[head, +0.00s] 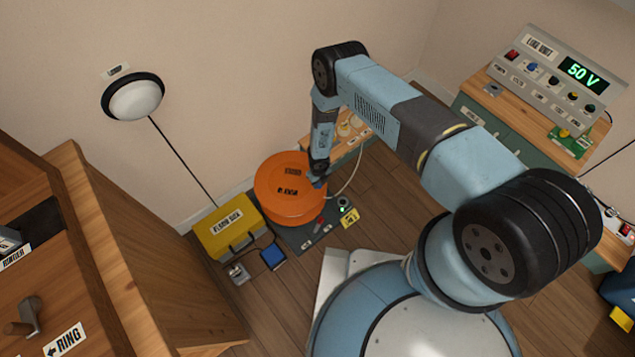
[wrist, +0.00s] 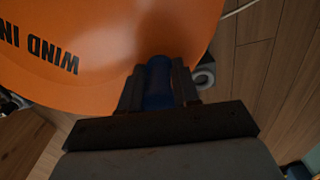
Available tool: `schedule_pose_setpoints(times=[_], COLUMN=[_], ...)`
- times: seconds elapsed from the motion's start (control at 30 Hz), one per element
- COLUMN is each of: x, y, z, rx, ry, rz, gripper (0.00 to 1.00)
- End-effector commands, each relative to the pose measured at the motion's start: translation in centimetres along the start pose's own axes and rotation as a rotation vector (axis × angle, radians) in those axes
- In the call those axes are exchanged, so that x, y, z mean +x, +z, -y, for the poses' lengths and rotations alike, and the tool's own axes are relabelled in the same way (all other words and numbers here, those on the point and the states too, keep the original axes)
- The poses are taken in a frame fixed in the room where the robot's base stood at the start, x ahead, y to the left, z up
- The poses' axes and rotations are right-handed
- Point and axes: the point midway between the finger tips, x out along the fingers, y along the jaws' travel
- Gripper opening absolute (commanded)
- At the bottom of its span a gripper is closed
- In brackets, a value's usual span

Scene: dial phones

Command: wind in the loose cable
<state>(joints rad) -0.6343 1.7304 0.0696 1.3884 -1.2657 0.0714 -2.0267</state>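The orange cable reel (head: 280,207) is a round drum on a dark base plate (head: 297,238). Its top carries printed labels; in the wrist view the reel (wrist: 105,30) shows "WIND IN". My gripper (head: 318,180) is at the reel's right edge, pointing down. In the wrist view my gripper (wrist: 158,88) has a finger on each side of a blue knob (wrist: 159,76) at the rim and appears shut on it. A pale loose cable (head: 357,166) curves from the reel's right side up towards a small wooden bench.
A yellow box (head: 225,230) labelled as an alarm box stands left of the reel. A blue block (head: 273,256) lies in front. A small wooden bench (head: 352,140) is behind. A wooden cabinet (head: 120,250) stands left, and a line unit (head: 540,75) reading 50 V stands right.

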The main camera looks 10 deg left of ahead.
Motion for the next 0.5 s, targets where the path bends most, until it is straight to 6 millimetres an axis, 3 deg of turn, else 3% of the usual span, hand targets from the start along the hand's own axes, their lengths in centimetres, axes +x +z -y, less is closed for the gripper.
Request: schedule_pose_setpoints(times=[0.3,0.5], x=[-0.01,-0.01], y=[-0.03,-0.04], z=[0.06,0.07], rx=[0.000,0.000], ry=[-0.001,-0.002], rz=[-0.001,-0.001], gripper=[0.00,0.00])
